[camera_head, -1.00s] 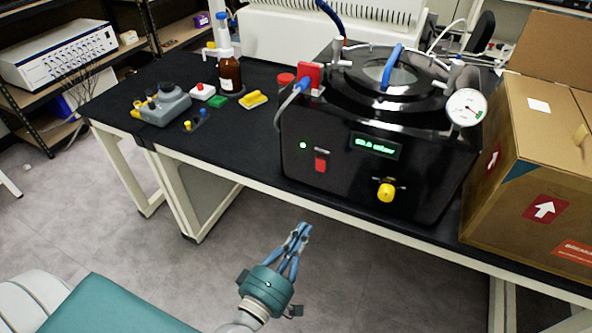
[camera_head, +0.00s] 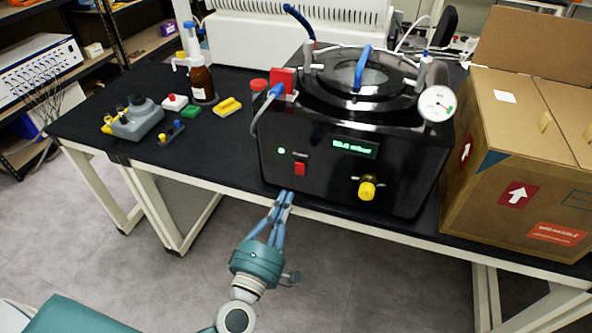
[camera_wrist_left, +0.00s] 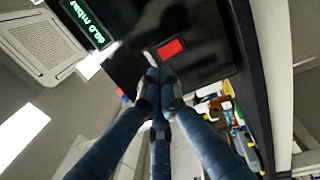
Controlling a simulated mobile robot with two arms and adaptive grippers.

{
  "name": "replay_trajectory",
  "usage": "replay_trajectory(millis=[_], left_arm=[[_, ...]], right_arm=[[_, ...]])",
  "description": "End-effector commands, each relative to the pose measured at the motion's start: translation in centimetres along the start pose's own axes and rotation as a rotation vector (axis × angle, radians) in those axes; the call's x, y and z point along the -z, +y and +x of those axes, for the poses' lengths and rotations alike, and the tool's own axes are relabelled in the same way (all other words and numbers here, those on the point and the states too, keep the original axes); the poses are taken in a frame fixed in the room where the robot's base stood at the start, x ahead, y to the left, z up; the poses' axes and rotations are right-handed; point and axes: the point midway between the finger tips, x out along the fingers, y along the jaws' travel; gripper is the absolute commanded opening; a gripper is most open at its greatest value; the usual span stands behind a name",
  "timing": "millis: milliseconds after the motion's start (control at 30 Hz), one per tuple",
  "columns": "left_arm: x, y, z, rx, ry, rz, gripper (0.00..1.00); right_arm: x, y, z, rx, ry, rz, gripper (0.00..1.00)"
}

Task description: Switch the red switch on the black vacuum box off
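The black vacuum box (camera_head: 320,190) stands on the black table, with a lit green display (camera_head: 354,147) on its front. The red switch (camera_head: 300,169) is on the lower left of that front, beside a small lit green lamp (camera_head: 281,151). It also shows in the left wrist view (camera_wrist_left: 171,48), just beyond the fingertips. My left gripper (camera_head: 284,197) is just below and in front of the switch, near the table's front edge. Its fingers are drawn together with nothing between them. A gap to the switch seems to remain, but contact is hard to judge. My right gripper is not in view.
A yellow knob (camera_head: 367,190) sticks out from the box's front on the right. A cardboard box (camera_head: 520,160) stands to the right on the table. A brown bottle (camera_head: 202,84) and small coloured items are at the left. The floor before the table is clear.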

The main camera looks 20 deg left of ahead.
Motion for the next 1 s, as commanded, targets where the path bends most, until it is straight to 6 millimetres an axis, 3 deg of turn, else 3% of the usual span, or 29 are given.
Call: replay_trajectory(millis=[200,400,900,1000], left_arm=[[0.0,0.3,4.8,-0.002,0.001,0.001,0.00],[0.0,0.1,7.6,-0.001,0.000,0.001,0.00],[0.0,0.0,8.5,0.000,0.000,0.000,0.00],[0.0,0.6,9.3,0.000,0.001,0.001,0.00]], right_arm=[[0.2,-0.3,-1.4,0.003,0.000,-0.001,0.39],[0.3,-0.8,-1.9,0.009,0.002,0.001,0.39],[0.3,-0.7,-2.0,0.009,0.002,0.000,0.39],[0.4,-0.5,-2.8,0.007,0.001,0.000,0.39]])
